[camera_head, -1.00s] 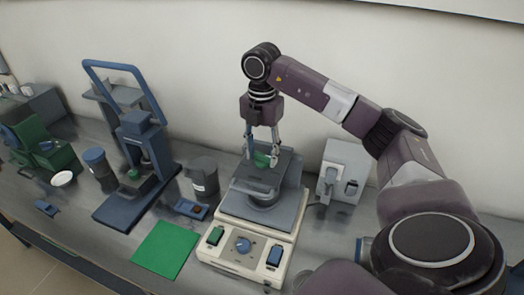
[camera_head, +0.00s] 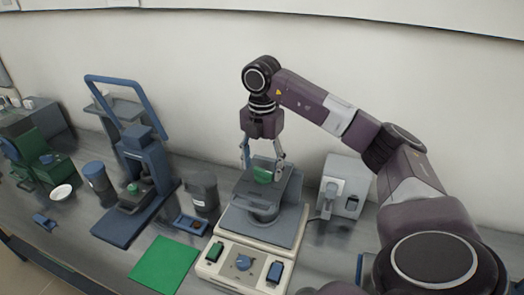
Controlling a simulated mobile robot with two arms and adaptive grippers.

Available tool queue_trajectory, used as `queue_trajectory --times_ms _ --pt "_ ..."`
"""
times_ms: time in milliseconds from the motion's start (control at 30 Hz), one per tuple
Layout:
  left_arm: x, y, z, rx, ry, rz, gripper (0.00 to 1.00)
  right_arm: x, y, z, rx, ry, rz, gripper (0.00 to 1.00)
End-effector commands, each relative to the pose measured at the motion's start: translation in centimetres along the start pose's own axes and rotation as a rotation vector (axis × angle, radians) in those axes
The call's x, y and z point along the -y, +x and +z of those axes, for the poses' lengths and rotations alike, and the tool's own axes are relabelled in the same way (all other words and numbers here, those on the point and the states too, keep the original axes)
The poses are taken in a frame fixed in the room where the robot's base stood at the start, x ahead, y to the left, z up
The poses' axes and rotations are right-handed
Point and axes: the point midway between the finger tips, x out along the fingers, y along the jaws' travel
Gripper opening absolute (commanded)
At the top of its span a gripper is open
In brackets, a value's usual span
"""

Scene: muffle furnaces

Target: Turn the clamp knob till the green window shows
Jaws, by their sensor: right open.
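A pale bench device (camera_head: 211,271) with a grey upper body stands in the middle of the bench. Its front panel has a round blue knob (camera_head: 243,262), a green window or switch (camera_head: 215,251) on the left and a blue one (camera_head: 275,271) on the right. A green part (camera_head: 263,176), perhaps the clamp knob, sits at the top of the device. My right gripper (camera_head: 263,168) points down with its fingers open on either side of this green part; I cannot tell whether they touch it. My left gripper is not in view.
A blue press-like stand (camera_head: 148,165), a dark grey canister (camera_head: 203,190) and a green mat (camera_head: 164,265) lie to the left. A light grey box (camera_head: 345,180) stands close on the right. A wall rises behind the bench.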

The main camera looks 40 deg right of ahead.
Motion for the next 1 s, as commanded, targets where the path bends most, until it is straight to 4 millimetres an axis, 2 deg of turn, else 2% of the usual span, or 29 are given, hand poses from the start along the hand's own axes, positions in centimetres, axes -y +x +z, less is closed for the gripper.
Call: queue_trajectory --times_ms 200,400,700,1000 --pt "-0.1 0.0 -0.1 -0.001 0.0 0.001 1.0 -0.2 -4.6 0.0 0.001 -0.001 0.008 0.61" --pt "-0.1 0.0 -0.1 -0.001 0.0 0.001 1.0 -0.1 -6.9 0.1 0.003 0.002 0.006 0.61" --pt "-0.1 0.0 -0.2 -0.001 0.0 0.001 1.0 -0.1 -9.6 0.1 0.002 0.001 0.006 0.61" --pt "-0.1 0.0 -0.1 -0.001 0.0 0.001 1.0 0.0 -11.1 0.1 0.001 0.002 0.004 0.61"
